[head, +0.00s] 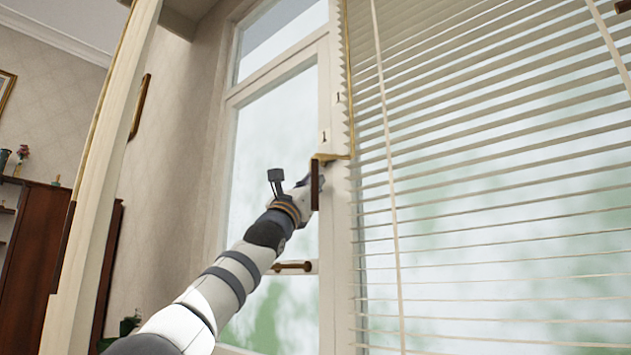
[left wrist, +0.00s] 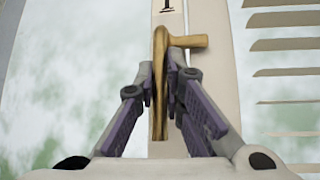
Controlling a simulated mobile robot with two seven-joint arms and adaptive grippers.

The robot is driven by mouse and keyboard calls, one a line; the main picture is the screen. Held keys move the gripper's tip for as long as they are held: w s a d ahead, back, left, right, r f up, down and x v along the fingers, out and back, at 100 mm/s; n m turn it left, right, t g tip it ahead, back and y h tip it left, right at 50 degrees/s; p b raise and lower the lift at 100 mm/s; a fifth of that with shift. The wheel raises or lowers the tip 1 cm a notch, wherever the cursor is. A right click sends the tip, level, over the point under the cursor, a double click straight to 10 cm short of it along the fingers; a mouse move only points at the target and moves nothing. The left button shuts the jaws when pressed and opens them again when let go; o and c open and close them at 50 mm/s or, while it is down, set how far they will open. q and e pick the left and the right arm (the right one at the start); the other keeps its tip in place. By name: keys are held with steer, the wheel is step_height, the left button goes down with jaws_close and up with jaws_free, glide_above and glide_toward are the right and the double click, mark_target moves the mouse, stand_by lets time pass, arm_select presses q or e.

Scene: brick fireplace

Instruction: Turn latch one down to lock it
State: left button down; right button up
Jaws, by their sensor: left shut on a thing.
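Latch one (head: 315,187) is on the white window post, just below a small "1" mark. It has a brass arm at its top and a brown handle that hangs straight down. In the left wrist view the latch (left wrist: 159,112) is a tan upright bar with a short stub to the right at its top, under the "1" mark. My left gripper (left wrist: 162,88) has its fingers on both sides of the bar and is shut on it. My right gripper is not in view.
White slatted blinds (head: 490,200) hang close to the right of the latch. A second, horizontal brown handle (head: 290,267) is lower on the window, beside my forearm. A pale frame post (head: 105,165) stands at the left. A dark wooden cabinet (head: 35,250) is at the far left.

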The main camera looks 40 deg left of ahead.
arm_select(q)
steer(key=shift+s+r, duration=0.1)
steer(key=shift+r, duration=0.05)
steer(key=c, duration=1.7)
jaws_free()
steer(key=shift+o, duration=0.2)
